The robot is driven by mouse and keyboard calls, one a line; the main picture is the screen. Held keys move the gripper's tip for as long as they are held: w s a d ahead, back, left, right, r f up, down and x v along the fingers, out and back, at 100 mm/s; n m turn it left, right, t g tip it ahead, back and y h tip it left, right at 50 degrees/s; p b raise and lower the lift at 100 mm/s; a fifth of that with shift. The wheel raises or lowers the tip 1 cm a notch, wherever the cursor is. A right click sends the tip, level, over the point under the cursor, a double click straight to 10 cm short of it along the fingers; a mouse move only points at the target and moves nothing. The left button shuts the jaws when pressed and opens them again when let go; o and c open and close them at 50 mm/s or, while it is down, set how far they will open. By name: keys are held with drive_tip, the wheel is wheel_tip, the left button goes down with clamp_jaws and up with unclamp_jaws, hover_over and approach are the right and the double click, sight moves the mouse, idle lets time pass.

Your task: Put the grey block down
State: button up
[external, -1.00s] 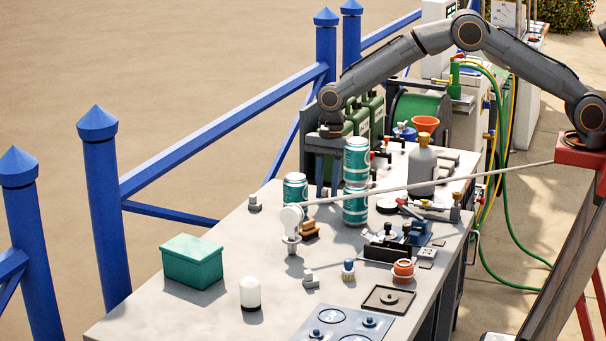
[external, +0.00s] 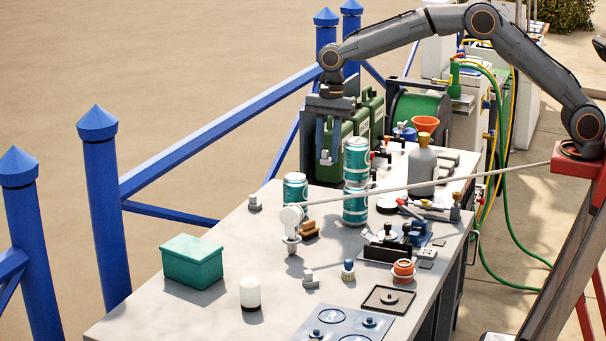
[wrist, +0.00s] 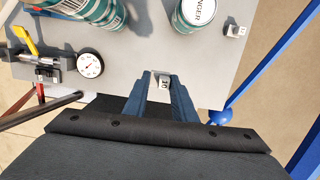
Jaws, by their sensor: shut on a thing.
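My gripper (external: 327,146) points down over the far left part of the table, behind the teal-and-white cans. It is shut on a small grey block (external: 325,157), held between the fingertips above the tabletop. In the wrist view the block (wrist: 160,81) shows a pale face with dark marks between the two blue-grey fingers. The grey table (external: 228,235) lies beneath and in front. In the wrist view the block appears near the table's edge; I cannot tell its exact height.
Stacked teal cans (external: 355,160) and another can (external: 296,189) stand close in front of my gripper. Green canisters (external: 372,112) stand behind it. A blue railing (external: 225,125) runs along the left. A second small grey block (external: 254,203) sits near the left edge. A dial gauge (wrist: 90,65) lies nearby.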

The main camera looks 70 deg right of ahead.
sight(327, 151)
drive_tip(key=r, duration=0.4)
drive_tip(key=shift+a+r, duration=0.15)
drive_tip(key=shift+a, duration=0.15)
drive_tip(key=s+a+b, duration=0.2)
drive_tip(key=s+a, duration=0.3)
drive_tip(key=a, duration=0.6)
drive_tip(key=s+a+b, duration=0.2)
drive_tip(key=s+a, duration=0.2)
drive_tip(key=a, duration=0.7)
drive_tip(key=s+a+b, duration=0.1)
drive_tip(key=s+a, duration=0.4)
drive_tip(key=a, duration=0.7)
drive_tip(key=f, duration=0.7)
drive_tip(key=f+p, duration=0.1)
drive_tip(key=f, duration=0.2)
drive_tip(key=shift+d+f, duration=0.3)
drive_tip(key=shift+d, duration=0.05)
drive_tip(key=shift+f+p, duration=0.45)
drive_tip(key=shift+f, duration=1.85)
drive_tip(key=shift+f, duration=0.15)
drive_tip(key=o, duration=1)
